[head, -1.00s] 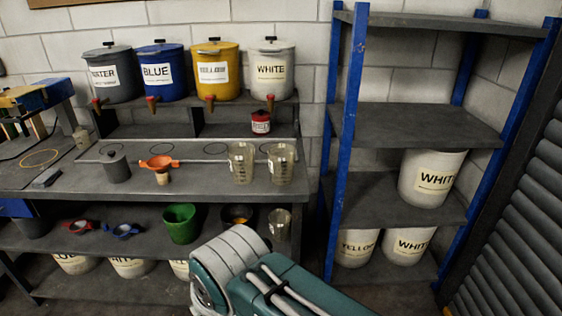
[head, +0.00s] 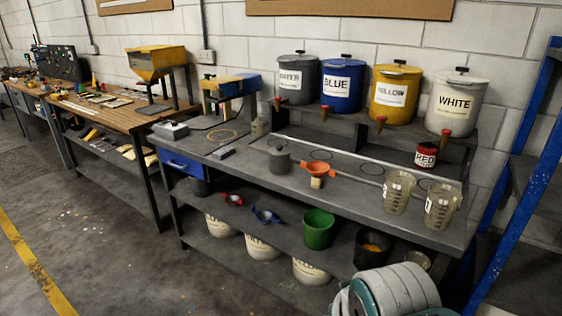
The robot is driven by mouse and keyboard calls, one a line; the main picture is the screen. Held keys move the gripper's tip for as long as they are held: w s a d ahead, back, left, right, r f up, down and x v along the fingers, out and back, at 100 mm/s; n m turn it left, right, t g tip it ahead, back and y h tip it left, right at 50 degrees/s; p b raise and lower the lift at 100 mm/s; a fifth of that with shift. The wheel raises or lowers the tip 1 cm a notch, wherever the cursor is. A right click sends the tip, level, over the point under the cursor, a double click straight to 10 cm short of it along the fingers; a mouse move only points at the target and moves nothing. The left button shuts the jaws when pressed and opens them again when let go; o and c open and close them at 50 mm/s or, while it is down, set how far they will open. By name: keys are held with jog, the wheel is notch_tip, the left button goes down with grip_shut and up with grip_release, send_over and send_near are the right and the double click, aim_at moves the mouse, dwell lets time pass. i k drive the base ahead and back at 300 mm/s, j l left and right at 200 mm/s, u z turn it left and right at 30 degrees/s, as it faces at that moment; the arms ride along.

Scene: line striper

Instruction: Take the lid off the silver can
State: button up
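The silver can is most likely the small grey can (head: 279,160) on the bench, standing upright with a lid and small knob on top. It stands left of an orange funnel (head: 317,169). A larger grey container labelled WATER (head: 297,80) with a lid stands on the raised shelf behind. My arm shows only as a grey and teal link at the bottom right. My gripper is not in view, so its state and distance from the can are hidden.
The grey bench (head: 345,205) holds two clear measuring cups (head: 398,192) and a red can (head: 426,156). Blue, yellow and white dispensers line the raised shelf. A blue rack post (head: 515,190) stands at the right. Open floor (head: 110,235) lies at the left.

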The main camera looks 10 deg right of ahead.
aim_at(279, 150)
jog(key=i+j+z, duration=0.4)
jog(key=i+j, duration=0.15)
jog(key=i, duration=0.4)
jog(key=i+j+z, duration=0.35)
jog(key=i+j, duration=0.45)
jog(key=i, duration=0.1)
